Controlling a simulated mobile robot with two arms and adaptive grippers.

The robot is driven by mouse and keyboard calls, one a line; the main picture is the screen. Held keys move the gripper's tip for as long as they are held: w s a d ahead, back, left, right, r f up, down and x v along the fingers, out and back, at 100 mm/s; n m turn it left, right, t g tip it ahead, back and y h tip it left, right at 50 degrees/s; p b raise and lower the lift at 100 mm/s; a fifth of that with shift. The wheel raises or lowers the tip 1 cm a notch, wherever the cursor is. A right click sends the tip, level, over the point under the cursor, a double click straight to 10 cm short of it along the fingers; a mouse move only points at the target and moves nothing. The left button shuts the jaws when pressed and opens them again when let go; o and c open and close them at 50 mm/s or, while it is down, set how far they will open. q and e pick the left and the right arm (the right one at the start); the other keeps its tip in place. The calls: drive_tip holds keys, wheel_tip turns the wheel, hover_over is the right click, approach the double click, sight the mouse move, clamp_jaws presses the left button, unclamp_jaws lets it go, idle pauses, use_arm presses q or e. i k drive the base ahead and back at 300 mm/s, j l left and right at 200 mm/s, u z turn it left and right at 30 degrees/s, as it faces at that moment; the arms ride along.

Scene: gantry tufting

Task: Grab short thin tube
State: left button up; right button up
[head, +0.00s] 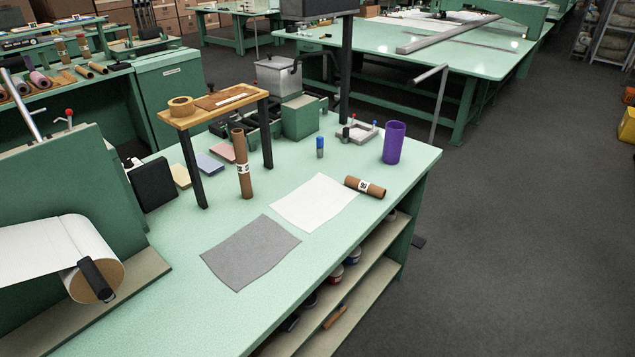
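A short brown cardboard tube (365,187) with a black-and-white label lies on its side on the light green table (180,290). It is by the table's right edge, touching or very near the corner of a white sheet (314,203). A taller, thin brown tube (242,163) with a similar label stands upright left of the white sheet, in front of a small wooden stand. Neither of my grippers shows in the head view.
A grey sheet (250,251) lies front centre. A purple cup (394,142), a small blue-green bottle (320,147) and the wooden-topped stand (213,107) stand farther back. A paper roll (95,272) is at left.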

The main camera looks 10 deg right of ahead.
sight(372, 189)
drive_tip(key=i+l+u, duration=0.15)
drive_tip(key=l+u, duration=0.2)
drive_tip(key=l, duration=0.15)
drive_tip(key=i+l+u, duration=0.1)
drive_tip(key=l+u, duration=0.25)
drive_tip(key=l, duration=0.2)
drive_tip(key=l+u, duration=0.3)
drive_tip(key=l, duration=0.25)
